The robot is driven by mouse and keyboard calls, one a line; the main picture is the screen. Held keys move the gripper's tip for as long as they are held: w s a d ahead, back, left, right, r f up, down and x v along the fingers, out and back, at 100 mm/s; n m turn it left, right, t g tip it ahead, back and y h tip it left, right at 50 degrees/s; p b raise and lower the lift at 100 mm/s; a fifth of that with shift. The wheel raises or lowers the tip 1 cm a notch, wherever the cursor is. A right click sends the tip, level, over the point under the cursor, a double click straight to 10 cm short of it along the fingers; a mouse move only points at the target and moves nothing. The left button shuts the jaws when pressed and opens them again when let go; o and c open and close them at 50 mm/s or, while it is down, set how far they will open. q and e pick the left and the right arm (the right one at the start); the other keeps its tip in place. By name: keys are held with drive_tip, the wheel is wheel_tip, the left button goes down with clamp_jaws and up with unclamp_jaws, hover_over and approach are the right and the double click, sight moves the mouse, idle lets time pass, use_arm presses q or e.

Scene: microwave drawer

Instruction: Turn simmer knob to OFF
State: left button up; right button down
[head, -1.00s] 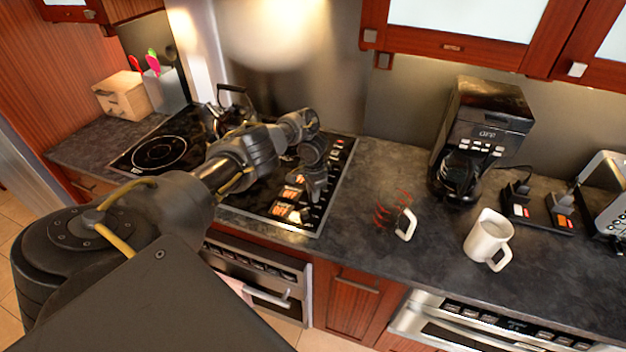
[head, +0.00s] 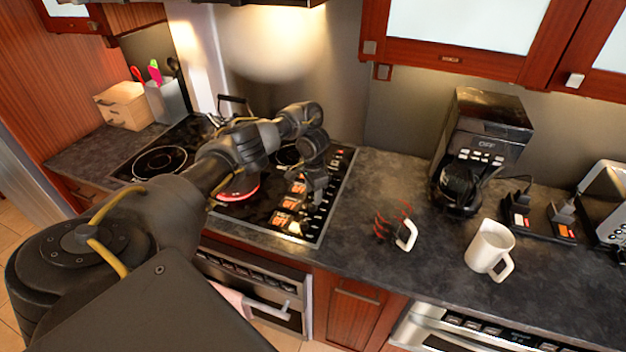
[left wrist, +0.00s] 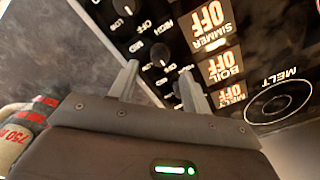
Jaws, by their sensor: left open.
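The black cooktop (head: 262,218) has a column of small dark knobs along its right side, seen in the head view. In the left wrist view a round dark knob (left wrist: 160,54) with HIGH and OFF marks lies just beyond my fingertips. Another knob (left wrist: 122,6) with a LOW mark is farther up. The lit SIMMER OFF label (left wrist: 211,22) is upside down to the right of the knobs. I cannot tell which knob is the simmer one. My left gripper (head: 318,187) is over the knob column, open and empty; its fingers also show in the wrist view (left wrist: 159,74).
A burner (head: 240,190) glows red under my left arm. A kettle handle (head: 234,101) shows behind the arm.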

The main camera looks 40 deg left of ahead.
sight(313, 204)
use_arm(q)
drive_tip(key=shift+s+r, duration=0.1)
drive_tip(key=shift+r, duration=2.75)
drive_tip(key=shift+d, duration=0.1)
